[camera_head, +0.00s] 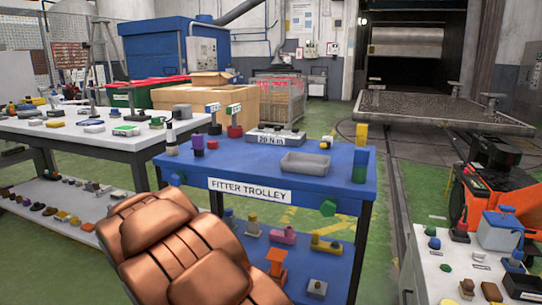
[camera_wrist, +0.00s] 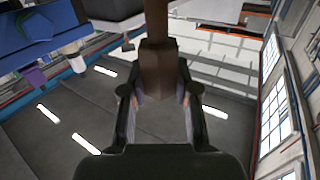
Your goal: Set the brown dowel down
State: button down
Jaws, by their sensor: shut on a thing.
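The brown dowel (camera_wrist: 158,68) stands out in the middle of the wrist view, with its lower end between the fingers of my gripper (camera_wrist: 158,96). My gripper is shut on it. Part of a blue surface (camera_wrist: 35,38) with small things beside it shows at the upper left of that view, apart from the dowel. In the head view neither the gripper nor the dowel can be made out; my copper-coloured arm fills the lower left.
The blue fitter trolley (camera_head: 330,184) carries a grey tray (camera_head: 305,163), a grey labelled block (camera_head: 275,136), a purple piece (camera_head: 198,143) and a yellow-green stack (camera_head: 360,160). Its front middle looks clear. A crowded white table (camera_head: 85,137) stands left, an orange machine (camera_head: 480,195) right.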

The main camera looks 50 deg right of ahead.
jog(key=s+d+r+m+g+h+p, duration=0.1)
jog(key=s+d+r+m+g+h, duration=0.15)
jog(key=s+d+r+h, duration=0.6)
jog(key=s+d+r+m+g+p, duration=0.15)
jog(key=s+d+m, duration=0.35)
jog(key=d, duration=0.9)
jog(key=s+d+r+m+g+h+p, duration=0.1)
jog(key=s+d+r+g+h, duration=0.1)
jog(key=s+d, duration=0.35)
jog(key=s+d+r+m+g+h+p, duration=0.1)
jog(key=s+d+r+m+g, duration=0.15)
jog(key=s, duration=0.65)
jog(key=s+d+r+m+g+h+p, duration=0.1)
jog(key=s+d+r+g+h, duration=0.15)
jog(key=s+d, duration=0.35)
jog(key=shift+w+d+f+b, duration=0.4)
jog(key=shift+w+d+f, duration=0.45)
jog(key=shift+w+d, duration=0.85)
jog(key=shift+w+d+f+b, duration=0.35)
jog(key=shift+w+d+f, duration=0.75)
jog(key=shift+d, duration=0.85)
jog(key=shift+w+d+f+b, duration=0.4)
jog(key=shift+w+d+f, duration=0.25)
jog(key=shift+w+d, duration=1.1)
jog(key=shift+s+d+f, duration=0.1)
jog(key=shift+s, duration=0.05)
jog(key=c, duration=0.9)
grip_release()
